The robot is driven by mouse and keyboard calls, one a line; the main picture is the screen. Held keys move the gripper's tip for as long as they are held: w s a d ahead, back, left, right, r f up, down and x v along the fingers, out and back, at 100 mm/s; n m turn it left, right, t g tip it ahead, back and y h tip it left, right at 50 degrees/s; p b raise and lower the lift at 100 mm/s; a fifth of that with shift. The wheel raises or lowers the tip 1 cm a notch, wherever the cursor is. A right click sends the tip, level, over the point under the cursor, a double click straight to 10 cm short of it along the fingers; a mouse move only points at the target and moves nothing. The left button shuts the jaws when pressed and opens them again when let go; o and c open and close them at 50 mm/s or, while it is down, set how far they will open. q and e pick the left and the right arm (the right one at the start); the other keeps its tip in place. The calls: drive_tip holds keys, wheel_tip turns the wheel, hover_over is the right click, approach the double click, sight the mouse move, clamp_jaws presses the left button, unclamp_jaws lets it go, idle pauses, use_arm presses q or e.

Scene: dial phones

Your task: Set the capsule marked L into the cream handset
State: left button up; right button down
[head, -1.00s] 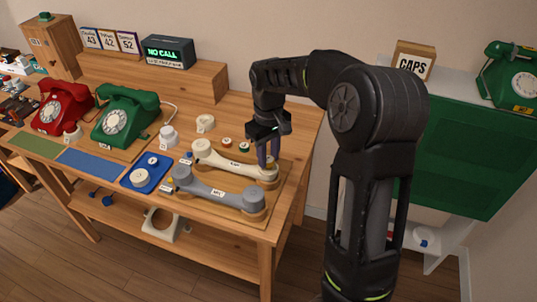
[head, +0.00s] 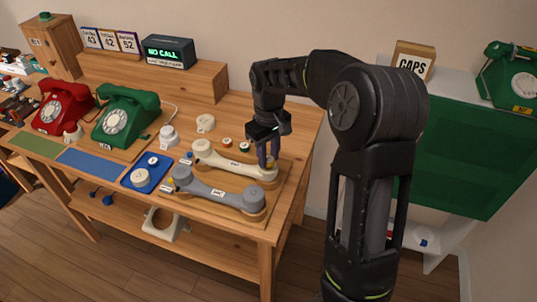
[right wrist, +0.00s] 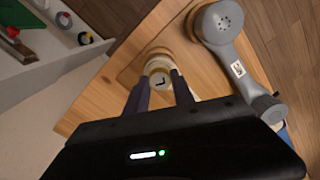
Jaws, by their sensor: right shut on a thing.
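The cream handset (head: 228,163) lies on a wooden board, its right-hand end under my right gripper (head: 268,160). The fingers hide part of the cup and most of the handset in that view. My left gripper is not in view.
A grey handset (head: 215,192) lies in front of the cream one, close to the gripper. A blue tray (head: 135,180) with round parts stands left. Small caps (head: 244,147) lie behind the cream handset. Green (head: 125,115) and red (head: 62,107) phones stand further left.

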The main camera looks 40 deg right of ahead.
idle(0.3)
drive_tip(key=shift+f+b, duration=0.3)
drive_tip(key=shift+f, duration=0.25)
idle(0.5)
drive_tip(key=c, duration=1)
unclamp_jaws()
wheel_tip(320, 180, up, 8)
drive_tip(key=shift+f, duration=0.1)
